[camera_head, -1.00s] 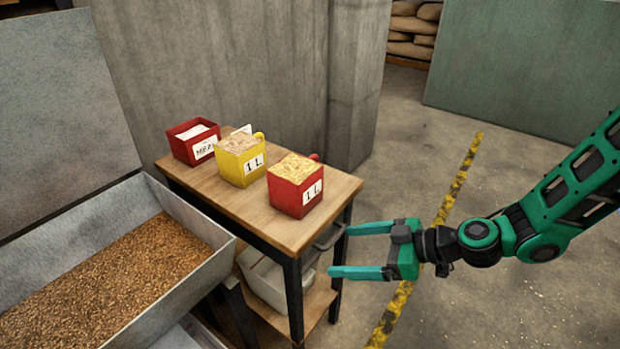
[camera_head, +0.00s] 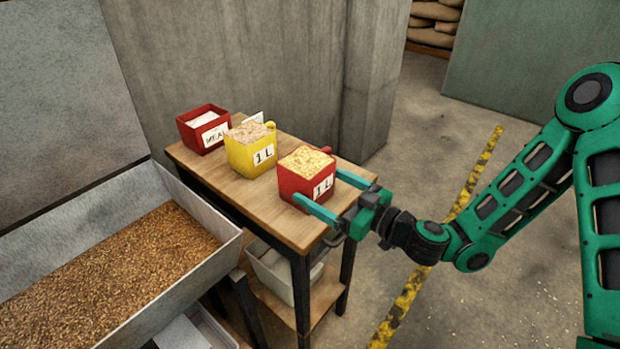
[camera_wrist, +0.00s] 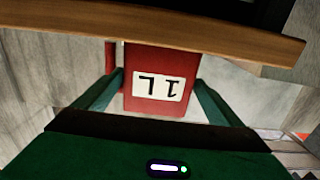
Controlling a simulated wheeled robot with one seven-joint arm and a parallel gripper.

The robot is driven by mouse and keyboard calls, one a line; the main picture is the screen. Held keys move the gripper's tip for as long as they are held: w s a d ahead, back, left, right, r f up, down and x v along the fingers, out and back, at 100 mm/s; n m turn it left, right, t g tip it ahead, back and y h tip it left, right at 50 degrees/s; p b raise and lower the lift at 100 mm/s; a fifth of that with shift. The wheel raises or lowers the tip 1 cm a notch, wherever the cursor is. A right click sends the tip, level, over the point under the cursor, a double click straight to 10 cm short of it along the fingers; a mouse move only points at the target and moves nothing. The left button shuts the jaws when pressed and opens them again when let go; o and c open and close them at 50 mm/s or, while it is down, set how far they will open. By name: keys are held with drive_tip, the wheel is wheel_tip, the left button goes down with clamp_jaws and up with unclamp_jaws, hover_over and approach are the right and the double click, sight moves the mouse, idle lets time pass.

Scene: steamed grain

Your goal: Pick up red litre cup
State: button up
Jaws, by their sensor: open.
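The red litre cup (camera_head: 306,176) is a square cup with a white "1 L" label, filled with pale grain. It stands upright near the right end of the wooden table, its handle at the far right side. My gripper (camera_head: 333,192) is open, and its green fingers reach over the table edge to either side of the cup. In the wrist view the cup (camera_wrist: 160,64) appears upside down between the two fingers (camera_wrist: 160,84), with its label facing the camera. I cannot tell whether either finger touches it.
A yellow 1 L cup (camera_head: 247,156) stands left of the red cup, and a red "MEAL" box (camera_head: 194,121) is beyond it. The wooden table (camera_head: 262,202) is close to a concrete wall. A metal bin (camera_head: 203,274) with grain is at left.

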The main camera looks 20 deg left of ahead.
sight(292, 167)
drive_tip(key=shift+r+x, duration=0.2)
drive_tip(key=shift+x, duration=3)
drive_tip(key=shift+w, duration=0.2)
drive_tip(key=shift+d, duration=0.1)
drive_tip(key=shift+c, duration=0.6)
drive_tip(key=c, duration=1.5)
drive_tip(key=shift+c, duration=1.1)
drive_tip(key=shift+r, duration=0.15)
